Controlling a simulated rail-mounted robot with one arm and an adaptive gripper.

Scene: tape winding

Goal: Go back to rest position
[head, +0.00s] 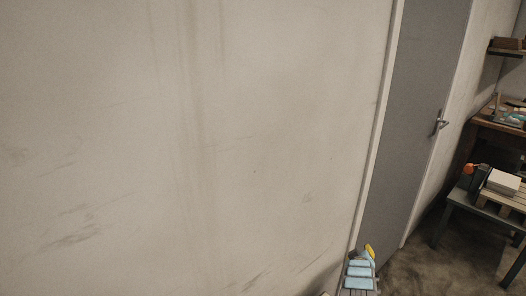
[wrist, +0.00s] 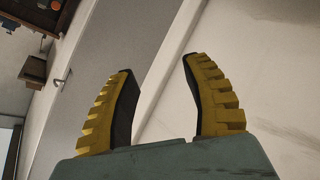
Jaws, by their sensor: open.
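My gripper (wrist: 158,90) shows in the wrist view with its two yellow and black fingers spread wide. It is open and nothing is between the fingers. Behind it are the pale wall and the grey door. In the head view no gripper fingers can be made out clearly; a light blue object with a yellow part (head: 361,270) shows at the bottom edge, and I cannot tell what it is.
A grey door (head: 412,120) with a metal handle (head: 438,122) stands right of the bare wall (head: 190,150). At the right are a low table (head: 447,205) with a white box (head: 503,182), a wooden workbench (head: 485,122) and a shelf (head: 505,52). Floor shows between door and table.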

